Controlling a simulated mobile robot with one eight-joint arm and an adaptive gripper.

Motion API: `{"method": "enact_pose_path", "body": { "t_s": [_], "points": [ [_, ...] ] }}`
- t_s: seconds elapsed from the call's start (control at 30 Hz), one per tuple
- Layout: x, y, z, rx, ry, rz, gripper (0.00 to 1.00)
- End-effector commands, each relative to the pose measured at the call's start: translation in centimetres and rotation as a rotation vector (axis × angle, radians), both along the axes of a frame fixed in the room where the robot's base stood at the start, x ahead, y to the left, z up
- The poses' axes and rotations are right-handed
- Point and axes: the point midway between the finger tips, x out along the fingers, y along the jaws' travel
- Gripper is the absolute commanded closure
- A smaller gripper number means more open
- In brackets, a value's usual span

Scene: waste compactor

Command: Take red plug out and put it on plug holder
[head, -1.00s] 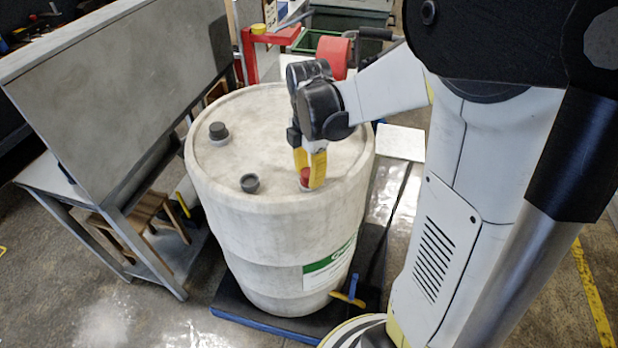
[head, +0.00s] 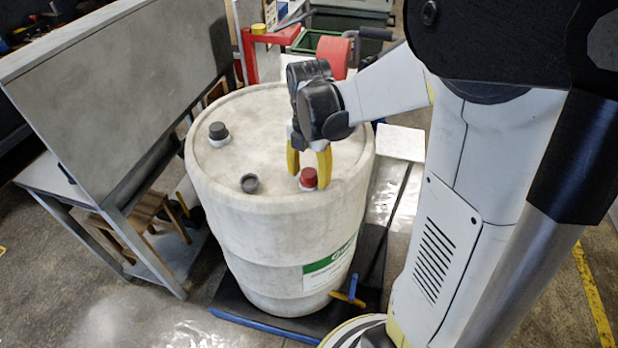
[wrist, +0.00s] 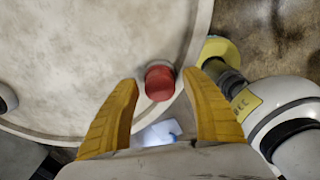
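The red plug (head: 309,178) stands upright on top of the white drum (head: 260,225), near its front right rim. It also shows in the wrist view (wrist: 159,83), between my two yellow fingers and a little ahead of them. My gripper (head: 308,175) is open, with one finger on each side of the plug. In the wrist view (wrist: 160,85) there is a visible gap between the plug and each finger. I cannot tell which thing is the plug holder.
Two dark caps stand on the drum top, one at the back left (head: 218,131) and one at the front (head: 250,183), left of the red plug. A grey bench with a tall panel (head: 120,90) is at the left. A red stand (head: 270,40) is behind the drum.

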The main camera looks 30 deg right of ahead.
Motion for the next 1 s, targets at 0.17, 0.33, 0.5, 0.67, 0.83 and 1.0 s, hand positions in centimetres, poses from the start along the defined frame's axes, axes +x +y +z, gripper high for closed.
{"method": "enact_pose_path", "body": {
  "t_s": [0.17, 0.33, 0.5, 0.67, 0.83, 1.0],
  "points": [
    [0.0, 0.0, 0.0, 0.0, 0.0, -0.001, 0.48],
    [0.0, 0.0, 0.0, 0.0, 0.0, -0.012, 0.48],
    [0.0, 0.0, -0.01, 0.0, 0.0, -0.229, 0.48],
    [-0.01, 0.0, 0.0, 0.0, 0.0, -0.422, 0.48],
    [-0.01, 0.0, 0.0, 0.0, 0.0, -0.568, 0.48],
    [-0.01, 0.0, 0.0, 0.0, 0.0, -0.82, 0.48]
  ]
}}
